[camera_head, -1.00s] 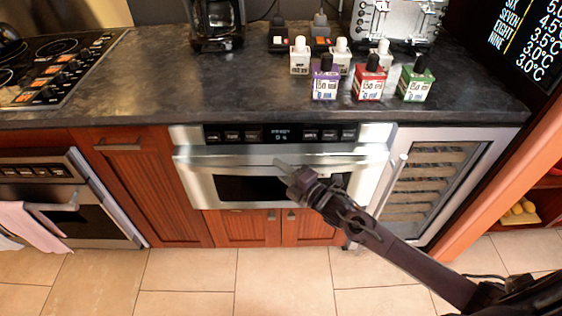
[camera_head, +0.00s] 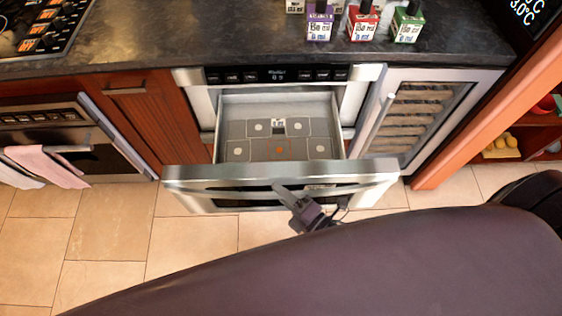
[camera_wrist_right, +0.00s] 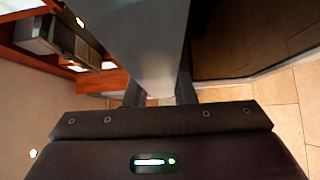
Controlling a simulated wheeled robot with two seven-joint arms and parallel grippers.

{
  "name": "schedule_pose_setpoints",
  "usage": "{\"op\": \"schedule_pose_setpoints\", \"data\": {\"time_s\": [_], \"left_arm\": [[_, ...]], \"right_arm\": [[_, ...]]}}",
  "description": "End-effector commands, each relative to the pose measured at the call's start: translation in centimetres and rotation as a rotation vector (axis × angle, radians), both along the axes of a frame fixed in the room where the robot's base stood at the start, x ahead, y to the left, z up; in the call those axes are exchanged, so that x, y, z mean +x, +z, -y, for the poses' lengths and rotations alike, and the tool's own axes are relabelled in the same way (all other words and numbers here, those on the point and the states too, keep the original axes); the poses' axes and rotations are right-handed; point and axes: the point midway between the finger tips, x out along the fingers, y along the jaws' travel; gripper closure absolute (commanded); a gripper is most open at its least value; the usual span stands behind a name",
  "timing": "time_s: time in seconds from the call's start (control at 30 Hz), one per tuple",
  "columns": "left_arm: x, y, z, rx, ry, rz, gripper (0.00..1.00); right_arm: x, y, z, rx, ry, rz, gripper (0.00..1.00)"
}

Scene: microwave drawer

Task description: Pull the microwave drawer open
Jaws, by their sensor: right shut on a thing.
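The microwave drawer (camera_head: 185,183) is pulled out from under the counter, and its grey inside floor (camera_head: 250,150) shows from above, empty. A silver handle bar (camera_head: 230,172) runs along the top of its front. My right gripper (camera_head: 284,191) is shut on the handle at about the middle of the drawer front. In the right wrist view, the handle (camera_wrist_right: 148,70) passes between the two fingers. My left gripper is not in view.
Several small bottles, among them a red one (camera_head: 361,25), stand on the dark counter (camera_head: 150,38). A glass-door cooler (camera_head: 425,115) stands to the right, an oven (camera_head: 50,125) to the left. Tiled floor (camera_head: 110,225) lies open in front.

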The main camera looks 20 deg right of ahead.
Motion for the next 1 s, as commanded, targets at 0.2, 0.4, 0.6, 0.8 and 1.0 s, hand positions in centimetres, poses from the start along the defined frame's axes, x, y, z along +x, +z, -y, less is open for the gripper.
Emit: {"op": "schedule_pose_setpoints", "data": {"time_s": [0.2, 0.4, 0.6, 0.8, 1.0], "left_arm": [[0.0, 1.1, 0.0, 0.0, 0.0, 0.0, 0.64], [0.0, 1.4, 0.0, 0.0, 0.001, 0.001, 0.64], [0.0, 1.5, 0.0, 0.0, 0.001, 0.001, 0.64], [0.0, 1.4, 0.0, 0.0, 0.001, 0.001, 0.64], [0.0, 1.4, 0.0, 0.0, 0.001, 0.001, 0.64]], "right_arm": [[-3.6, 0.0, -1.0, 0.0, 0.0, -0.004, 1.0], [-5.1, 0.0, -1.4, -0.002, -0.001, -0.001, 1.0], [-5.5, -0.1, -1.5, -0.001, -0.001, 0.0, 1.0], [-5.5, -0.1, -1.5, -0.001, -0.001, 0.0, 1.0], [-5.5, -0.1, -1.5, -0.001, -0.001, 0.0, 0.61]]}}
